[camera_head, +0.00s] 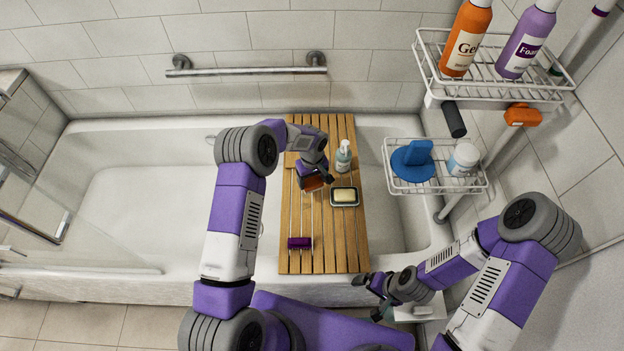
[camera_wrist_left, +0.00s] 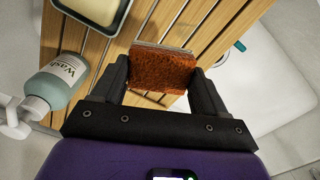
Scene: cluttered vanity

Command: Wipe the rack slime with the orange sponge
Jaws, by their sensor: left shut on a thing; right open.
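My left gripper (camera_head: 318,180) is over the slatted wooden rack (camera_head: 340,245) that lies across the bathtub. It is shut on the orange sponge (camera_head: 313,184), a brown-orange block with a pale edge. The left wrist view shows the sponge (camera_wrist_left: 163,70) between the two fingers, above the slats; I cannot tell whether it touches them. In the head view my gripper partly hides it. I cannot make out any slime on the rack. My right gripper (camera_head: 374,289) is open and empty, near the tub's front edge, right of the rack.
A soap dish (camera_head: 344,204) and a pump bottle (camera_head: 343,157) stand on the rack close to my left gripper. A purple-ended item (camera_head: 300,243) lies at the rack's front. Wire shelves (camera_head: 391,178) with bottles, a blue item and a jar hang at right.

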